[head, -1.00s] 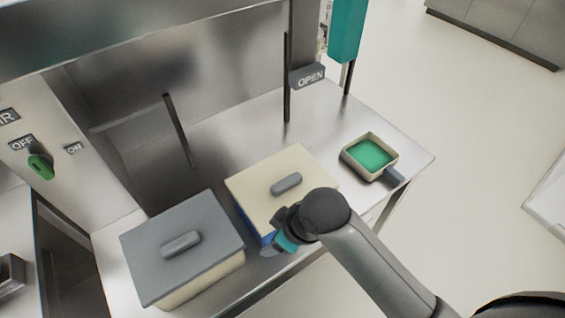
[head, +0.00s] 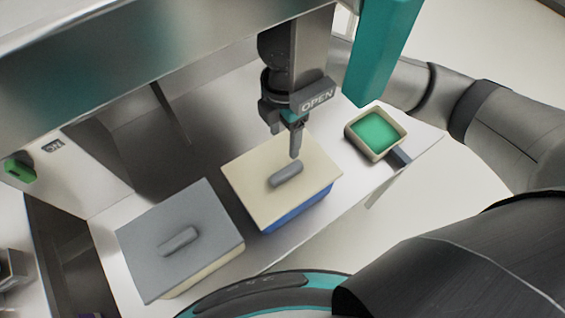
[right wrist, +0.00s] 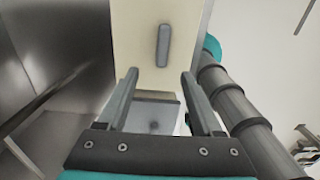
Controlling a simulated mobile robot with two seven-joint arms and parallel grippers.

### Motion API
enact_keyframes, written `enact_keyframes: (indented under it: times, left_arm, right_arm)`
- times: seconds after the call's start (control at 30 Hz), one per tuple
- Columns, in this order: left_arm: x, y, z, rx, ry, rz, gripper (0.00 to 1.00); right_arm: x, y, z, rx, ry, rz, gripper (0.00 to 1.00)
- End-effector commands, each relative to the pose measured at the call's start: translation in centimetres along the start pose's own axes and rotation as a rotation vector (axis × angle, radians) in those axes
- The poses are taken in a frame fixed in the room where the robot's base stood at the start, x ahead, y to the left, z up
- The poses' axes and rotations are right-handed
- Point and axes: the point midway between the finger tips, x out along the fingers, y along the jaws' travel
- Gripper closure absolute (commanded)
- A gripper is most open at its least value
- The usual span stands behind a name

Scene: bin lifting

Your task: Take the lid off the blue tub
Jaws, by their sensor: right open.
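The blue tub (head: 296,214) stands on the steel worktop under a cream lid (head: 252,190) with a grey bar handle (head: 286,173). The lid sits on the tub; only part of the blue wall shows. My right gripper (head: 296,152) points down above the lid, close to the far end of the handle. In the right wrist view its fingers (right wrist: 160,78) are apart and empty, with the handle (right wrist: 162,46) beyond the tips. I cannot tell whether a fingertip touches the handle. My left gripper is not in view.
A cream tub with a grey lid (head: 165,232) stands to the left. A small cream tray with green inside (head: 376,134) stands to the right near the worktop edge. Steel panels stand behind.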

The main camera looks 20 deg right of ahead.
Motion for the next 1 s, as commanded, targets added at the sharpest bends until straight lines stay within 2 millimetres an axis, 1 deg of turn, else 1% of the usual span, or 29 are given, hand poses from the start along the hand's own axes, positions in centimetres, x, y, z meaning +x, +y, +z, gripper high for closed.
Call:
enact_keyframes:
  times: [0.03,0.1,0.3,0.4,0.63,0.83,0.9,1.0]
  left_arm:
    - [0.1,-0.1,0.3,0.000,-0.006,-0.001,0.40]
    - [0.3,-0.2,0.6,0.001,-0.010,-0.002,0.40]
    - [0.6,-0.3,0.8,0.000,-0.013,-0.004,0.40]
    - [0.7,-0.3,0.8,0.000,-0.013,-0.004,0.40]
    - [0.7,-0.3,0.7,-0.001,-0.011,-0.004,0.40]
    - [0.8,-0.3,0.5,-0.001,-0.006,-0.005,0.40]
    - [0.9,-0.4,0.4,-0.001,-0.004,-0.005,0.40]
    - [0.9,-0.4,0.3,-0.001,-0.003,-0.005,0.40]
  right_arm:
    - [1.2,-0.2,0.0,0.000,0.000,-0.007,0.32]
    - [2.8,-0.2,0.0,0.002,0.001,-0.007,0.32]
    - [6.8,-0.2,0.0,0.002,0.001,-0.003,0.32]
    - [8.1,-0.1,0.0,0.002,0.002,-0.001,0.32]
    - [9.6,-0.2,0.1,0.003,0.001,-0.001,0.32]
    - [12.6,-0.6,0.4,0.003,0.001,-0.001,0.32]
    - [13.4,-0.6,0.4,0.002,0.001,0.000,0.32]
    - [14.0,-0.5,0.4,0.001,0.001,0.002,0.32]
